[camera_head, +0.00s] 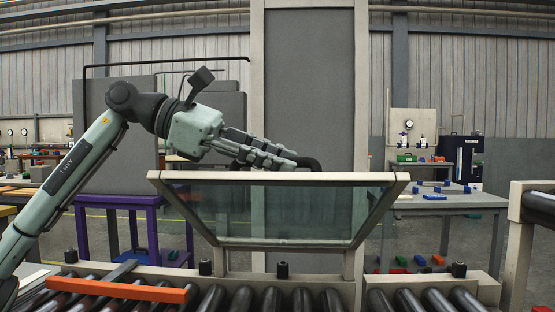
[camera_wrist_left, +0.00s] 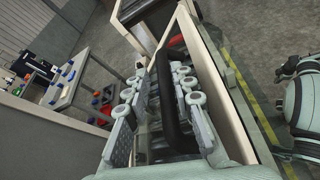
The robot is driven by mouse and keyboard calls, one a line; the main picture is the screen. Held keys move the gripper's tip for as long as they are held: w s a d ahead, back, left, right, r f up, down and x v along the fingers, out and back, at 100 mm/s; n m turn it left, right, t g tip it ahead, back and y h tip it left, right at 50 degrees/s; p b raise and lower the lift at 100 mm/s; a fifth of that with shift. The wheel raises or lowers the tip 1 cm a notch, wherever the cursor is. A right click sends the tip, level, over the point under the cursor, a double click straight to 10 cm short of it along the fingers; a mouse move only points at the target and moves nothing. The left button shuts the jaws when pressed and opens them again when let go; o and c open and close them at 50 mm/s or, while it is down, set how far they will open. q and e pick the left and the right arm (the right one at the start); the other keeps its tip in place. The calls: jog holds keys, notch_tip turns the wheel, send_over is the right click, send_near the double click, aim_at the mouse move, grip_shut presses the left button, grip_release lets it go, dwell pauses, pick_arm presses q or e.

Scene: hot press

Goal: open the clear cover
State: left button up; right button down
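The clear cover (camera_head: 285,212) is a pale-framed see-through panel above the roller conveyor. Its upper edge looks wider than its lower edge, and it stands tilted. A black bar handle (camera_head: 307,163) is at its top edge, partly hidden by my gripper. My left gripper (camera_head: 290,160) is at this top edge. In the left wrist view, its two fingers (camera_wrist_left: 160,78) lie on either side of the black handle (camera_wrist_left: 166,100), with a gap showing on the left side. I cannot tell whether the right finger touches it. My right gripper is not in view.
Black conveyor rollers (camera_head: 330,300) run along the front, with an orange bar (camera_head: 118,290) at the left. A grey column (camera_head: 310,90) stands behind the cover. A purple-legged table (camera_head: 150,203) is at left, and a grey workbench (camera_head: 450,203) with small parts is at right.

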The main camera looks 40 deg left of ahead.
pick_arm(q)
jog(key=shift+b+v, duration=1)
jog(key=shift+v, duration=1.75)
jog(key=shift+b+v, duration=0.35)
jog(key=shift+v, duration=1.25)
jog(key=shift+s, duration=0.1)
jog(key=shift+f, duration=0.1)
